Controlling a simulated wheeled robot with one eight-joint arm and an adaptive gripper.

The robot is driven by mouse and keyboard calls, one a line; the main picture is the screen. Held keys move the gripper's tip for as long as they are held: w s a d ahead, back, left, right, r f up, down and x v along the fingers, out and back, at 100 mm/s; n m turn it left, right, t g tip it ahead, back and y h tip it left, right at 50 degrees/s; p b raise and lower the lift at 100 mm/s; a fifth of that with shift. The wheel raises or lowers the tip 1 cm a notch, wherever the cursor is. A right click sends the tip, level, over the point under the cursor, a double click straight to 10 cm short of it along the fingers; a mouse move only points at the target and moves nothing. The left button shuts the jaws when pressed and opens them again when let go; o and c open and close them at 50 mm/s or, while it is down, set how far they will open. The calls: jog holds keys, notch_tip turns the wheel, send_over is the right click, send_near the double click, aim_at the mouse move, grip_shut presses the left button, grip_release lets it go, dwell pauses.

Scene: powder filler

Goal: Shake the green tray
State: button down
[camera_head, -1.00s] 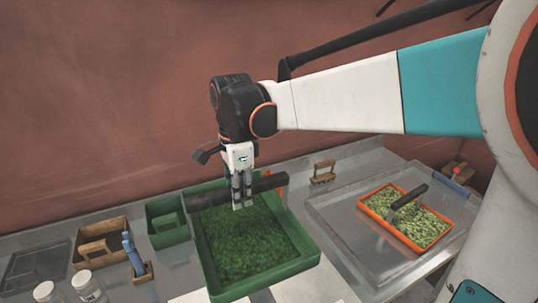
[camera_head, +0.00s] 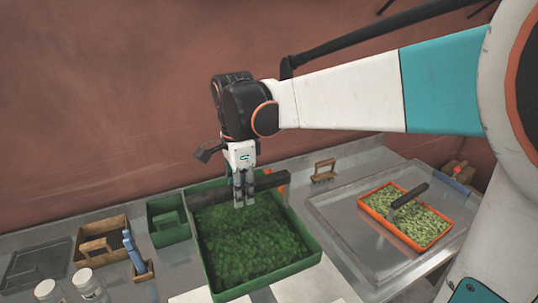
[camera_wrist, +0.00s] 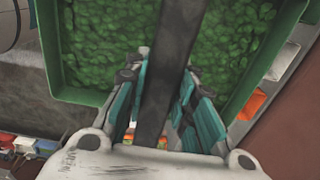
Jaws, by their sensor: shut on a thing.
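The green tray (camera_head: 315,252) is a large square tray full of green leafy powder or pieces. A dark bar-shaped handle (camera_head: 270,182) runs across its far part. My gripper (camera_head: 244,203) comes down from above over the far side of the tray and is shut on the dark handle. In the wrist view the handle (camera_wrist: 170,70) passes between the teal finger pads of my gripper (camera_wrist: 165,100), with the green contents (camera_wrist: 110,45) behind it. The fingers hide part of the handle, and whether the tray's base touches the counter cannot be told.
A small green bin (camera_head: 168,221) stands close at the tray's left. Left of it are a wooden box (camera_head: 103,238), a blue tool (camera_head: 134,252) in a stand and jars (camera_head: 88,285). At right, a clear tray (camera_head: 345,215) holds an orange tray (camera_head: 418,241) with pale green bits.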

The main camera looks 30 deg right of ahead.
aim_at(227, 189)
jog(key=a, duration=0.3)
jog(key=shift+s+a, duration=0.1)
jog(key=shift+a, duration=0.1)
jog(key=d, duration=0.5)
jog(key=shift+f, duration=0.1)
